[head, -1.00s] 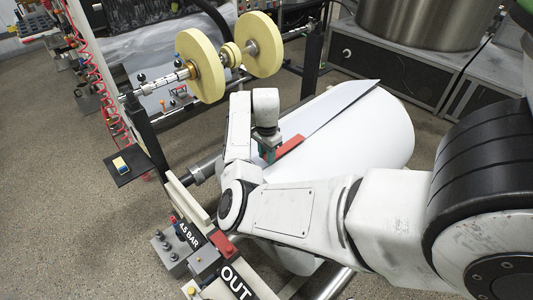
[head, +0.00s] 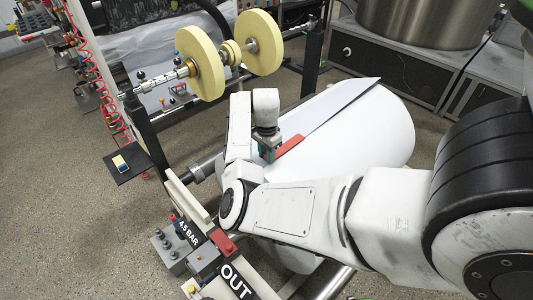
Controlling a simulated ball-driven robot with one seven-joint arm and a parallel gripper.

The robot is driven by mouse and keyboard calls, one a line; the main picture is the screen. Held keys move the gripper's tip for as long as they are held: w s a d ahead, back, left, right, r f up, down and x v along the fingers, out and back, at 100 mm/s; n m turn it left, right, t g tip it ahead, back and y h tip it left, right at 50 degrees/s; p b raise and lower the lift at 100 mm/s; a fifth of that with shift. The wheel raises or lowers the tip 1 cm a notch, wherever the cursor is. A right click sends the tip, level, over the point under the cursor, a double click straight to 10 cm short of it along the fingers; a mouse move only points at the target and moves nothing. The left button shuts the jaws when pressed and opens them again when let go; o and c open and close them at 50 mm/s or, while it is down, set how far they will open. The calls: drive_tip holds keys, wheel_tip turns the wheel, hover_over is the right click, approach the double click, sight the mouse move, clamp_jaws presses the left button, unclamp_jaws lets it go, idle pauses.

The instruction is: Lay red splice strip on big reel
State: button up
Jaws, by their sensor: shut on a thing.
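The big reel (head: 370,140) is a large white paper roll lying on its shaft in the middle of the head view. A loose paper edge with a dark line runs along its top. The red splice strip (head: 290,146) shows at the reel's upper left, in line with that dark line. My gripper (head: 270,157) is shut on the strip's near end, at the reel's surface. The fingertips are partly hidden by my wrist, and I cannot tell whether the strip touches the paper along its whole length.
A shaft with yellow discs (head: 202,63) stands behind the reel. A small black shelf (head: 131,167) holds a yellow and blue block (head: 121,163). A control box with an OUT sign (head: 237,281) is at the front. A steel drum (head: 425,22) stands at the back right.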

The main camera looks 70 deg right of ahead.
drive_tip(key=shift+f, duration=0.3)
drive_tip(key=o, duration=1.1)
wheel_tip(320, 180, up, 11)
drive_tip(key=shift+f+b, duration=0.1)
drive_tip(key=shift+b, duration=0.5)
